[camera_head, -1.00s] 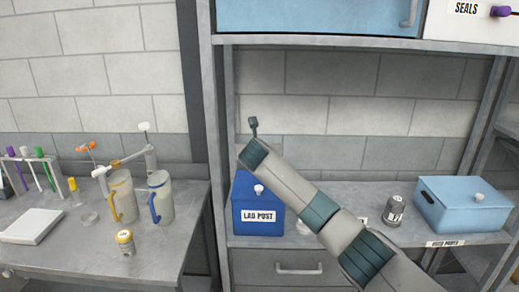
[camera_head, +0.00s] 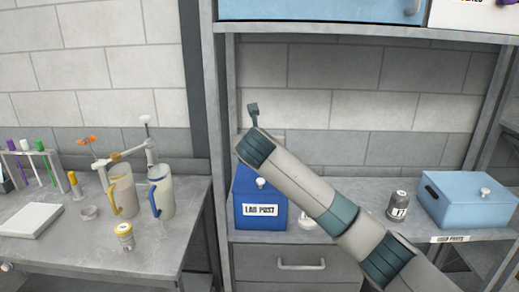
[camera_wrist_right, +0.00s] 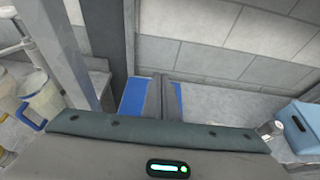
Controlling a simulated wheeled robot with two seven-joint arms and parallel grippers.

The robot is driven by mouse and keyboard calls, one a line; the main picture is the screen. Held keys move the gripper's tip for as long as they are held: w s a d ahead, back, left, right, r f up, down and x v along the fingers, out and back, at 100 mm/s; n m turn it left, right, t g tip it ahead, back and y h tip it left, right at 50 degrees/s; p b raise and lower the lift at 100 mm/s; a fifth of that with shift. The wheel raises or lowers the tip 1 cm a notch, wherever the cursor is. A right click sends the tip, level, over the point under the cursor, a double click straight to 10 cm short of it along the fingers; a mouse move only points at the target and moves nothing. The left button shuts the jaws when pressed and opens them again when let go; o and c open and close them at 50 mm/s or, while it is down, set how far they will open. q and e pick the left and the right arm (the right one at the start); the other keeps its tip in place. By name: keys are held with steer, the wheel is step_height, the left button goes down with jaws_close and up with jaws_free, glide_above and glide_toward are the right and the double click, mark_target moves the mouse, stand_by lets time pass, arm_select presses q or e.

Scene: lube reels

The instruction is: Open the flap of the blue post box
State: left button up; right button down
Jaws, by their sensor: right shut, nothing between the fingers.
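The blue post box (camera_head: 260,222), labelled "LAB POST", stands on the shelf at the lower middle of the head view. A small white knob (camera_head: 261,183) shows on its upper part, and the flap looks closed. My right arm crosses in front of the box's right side and hides part of its top. My right gripper (camera_head: 253,112) is shut and empty, above and behind the box in the picture. In the right wrist view the shut fingers (camera_wrist_right: 162,95) overlap the blue box (camera_wrist_right: 133,100), which shows on both sides of them. Contact cannot be told. My left gripper is not in view.
A light blue bin (camera_head: 465,200) and a grey labelled jar (camera_head: 398,206) stand on the shelf to the right. A shelf post (camera_head: 210,150) rises left of the box. Two jugs (camera_head: 160,195) stand on the left bench. An upper shelf (camera_head: 330,40) spans overhead.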

steer(key=b+v, duration=0.2)
steer(key=v, duration=0.6)
steer(key=shift+s, duration=0.15)
